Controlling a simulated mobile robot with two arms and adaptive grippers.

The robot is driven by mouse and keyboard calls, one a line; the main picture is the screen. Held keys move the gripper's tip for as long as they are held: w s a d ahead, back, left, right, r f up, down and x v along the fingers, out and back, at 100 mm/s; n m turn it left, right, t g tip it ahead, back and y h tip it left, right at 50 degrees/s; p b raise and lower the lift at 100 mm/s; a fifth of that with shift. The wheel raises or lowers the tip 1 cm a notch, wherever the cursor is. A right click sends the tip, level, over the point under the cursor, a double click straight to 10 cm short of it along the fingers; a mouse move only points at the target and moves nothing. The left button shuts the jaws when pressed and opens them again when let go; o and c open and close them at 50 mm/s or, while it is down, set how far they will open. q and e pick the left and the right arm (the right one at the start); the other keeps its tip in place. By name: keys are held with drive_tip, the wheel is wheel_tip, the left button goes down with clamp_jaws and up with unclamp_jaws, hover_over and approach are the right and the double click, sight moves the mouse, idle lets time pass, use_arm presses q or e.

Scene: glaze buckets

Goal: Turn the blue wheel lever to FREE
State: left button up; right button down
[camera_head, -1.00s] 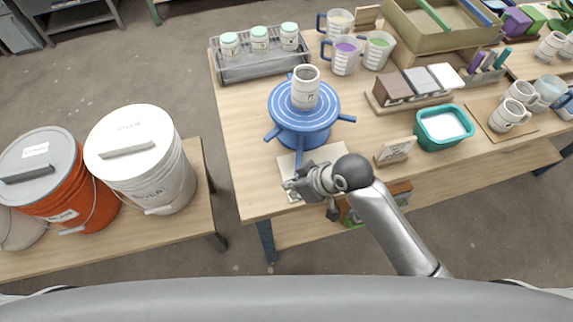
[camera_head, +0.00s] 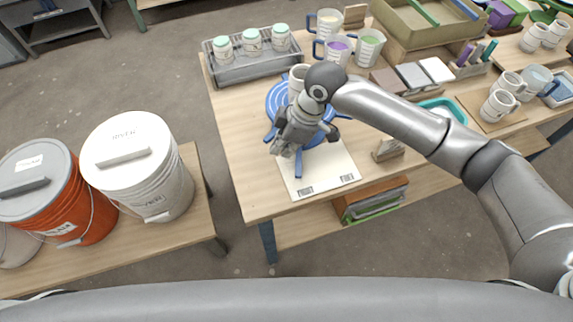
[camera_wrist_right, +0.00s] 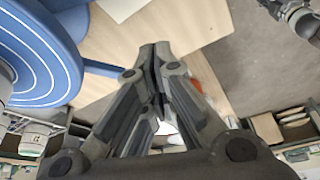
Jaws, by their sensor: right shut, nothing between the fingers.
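The blue wheel (camera_head: 274,98) stands on the table with a white mug (camera_head: 297,80) on top. Spokes stick out around it, and one blue lever (camera_head: 298,164) points toward the front over a white card (camera_head: 328,166). The card has two small printed labels at its front edge, too small to read. My right gripper (camera_head: 281,150) is shut and empty, just left of the front lever, hiding part of the wheel. In the wrist view its fingertips (camera_wrist_right: 155,50) meet, with the wheel (camera_wrist_right: 35,55) and a spoke (camera_wrist_right: 103,68) to the left. My left gripper is not in view.
A grey rack (camera_head: 252,66) with jars stands behind the wheel. Measuring jugs (camera_head: 337,47), a wooden sign (camera_head: 388,149) and a teal tub (camera_head: 445,107) stand to the right. Lidded buckets (camera_head: 140,172) stand on a lower bench at left.

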sight(299, 153)
drive_tip(key=shift+w+d+r, duration=0.1)
drive_tip(key=shift+w+d, duration=0.05)
drive_tip(key=shift+d, duration=0.05)
drive_tip(key=p+x, duration=0.2)
drive_tip(key=x, duration=0.7)
drive_tip(key=shift+d+f+p, duration=0.1)
drive_tip(key=shift+f+p, duration=0.2)
drive_tip(key=shift+f, duration=0.1)
drive_tip(key=shift+d+p, duration=0.65)
drive_tip(key=shift+d, duration=1.2)
drive_tip(key=shift+f, duration=0.1)
drive_tip(key=shift+a, duration=0.1)
